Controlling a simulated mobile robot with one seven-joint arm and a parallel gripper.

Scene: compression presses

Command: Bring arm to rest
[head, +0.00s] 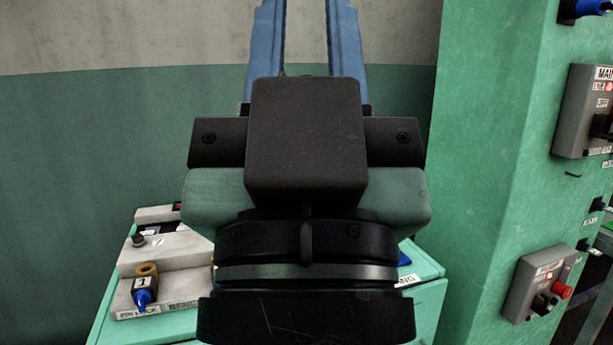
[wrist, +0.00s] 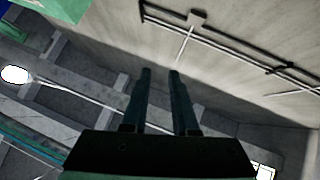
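My gripper (head: 307,45) is raised in front of my body in the head view, with its two blue fingers pointing up. The fingers stand parallel with a clear gap between them, and the wall shows through it. In the wrist view my gripper (wrist: 160,75) also shows two separate dark fingers with nothing between them. The wrist view looks up at a wall and the ceiling. The fingertips are cut off at the top of the head view. My gripper touches nothing that I can see.
A green bench (head: 428,272) stands low behind my arm. On it is a grey rack (head: 165,250) with a blue-tipped part (head: 144,297). A green machine panel (head: 490,130) at the right carries a grey control box (head: 543,285) with a red button. The wall behind is clear.

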